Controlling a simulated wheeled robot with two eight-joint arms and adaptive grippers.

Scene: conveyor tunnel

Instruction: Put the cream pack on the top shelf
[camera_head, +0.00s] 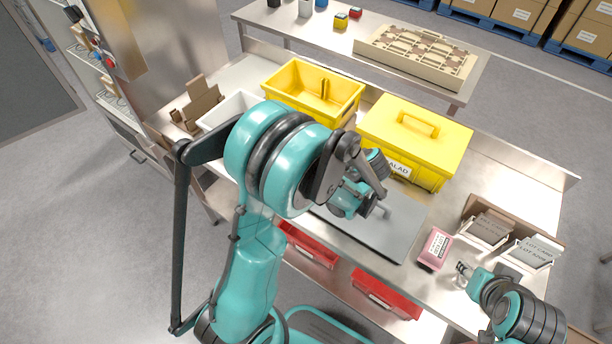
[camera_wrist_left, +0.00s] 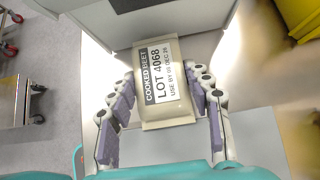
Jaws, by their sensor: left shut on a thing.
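The cream pack (camera_wrist_left: 163,85) shows in the left wrist view, with a white and black label reading "COOKED BEET", "LOT 4068". My left gripper (camera_wrist_left: 164,108) is shut on it, with fingers at its left and right sides. In the head view my left arm crosses the middle of the bench and hides the pack. An open shelf unit (camera_head: 86,60) with small items stands at the far left of the head view; I cannot tell which shelf is the top one. My right gripper (camera_head: 463,268) is low at the right, beside a pink pack (camera_head: 435,248); whether it is open is unclear.
The steel bench holds an open yellow bin (camera_head: 290,76), a lidded yellow bin (camera_head: 385,120), a partly hidden white tub (camera_head: 222,108), a grey board (camera_head: 405,225) and card holders (camera_head: 487,229). Red bins (camera_head: 385,293) sit below. A second table (camera_head: 300,35) stands behind.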

